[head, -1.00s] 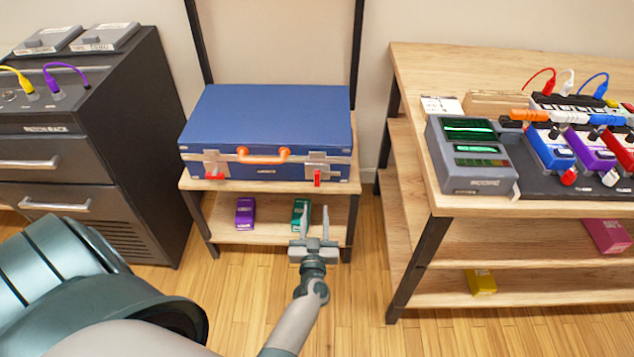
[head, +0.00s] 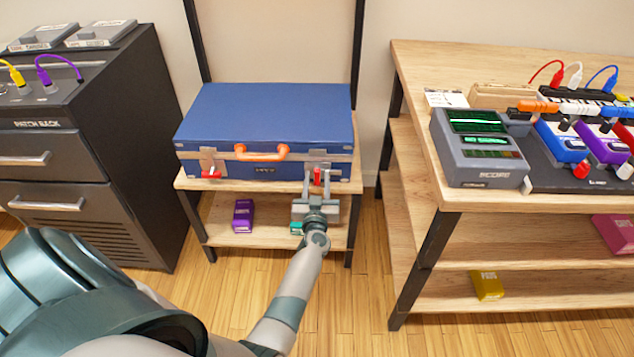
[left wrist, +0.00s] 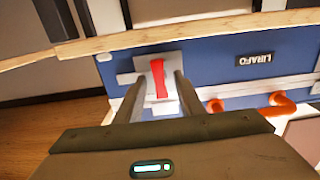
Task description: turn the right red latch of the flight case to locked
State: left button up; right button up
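The blue flight case (head: 265,112) stands closed on the upper shelf of a wooden rack. Its right red latch (head: 318,176) stands upright on a metal plate at the case's front. The left red latch (head: 211,175) lies about level. My left gripper (head: 318,180) is at the right latch with its fingers open. In the left wrist view, turned upside down, the right latch (left wrist: 158,78) shows between the two fingertips (left wrist: 158,88), with a gap on each side. My right gripper is not in view.
An orange handle (head: 262,153) sits between the latches. Purple (head: 243,215) and green (head: 296,228) boxes lie on the lower shelf. A dark cabinet (head: 130,150) stands left, and a wooden table (head: 430,75) with pedals stands right. The floor between rack and table is clear.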

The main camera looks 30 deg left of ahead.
pick_arm(q)
jog(key=shift+w, duration=0.1)
grip_shut()
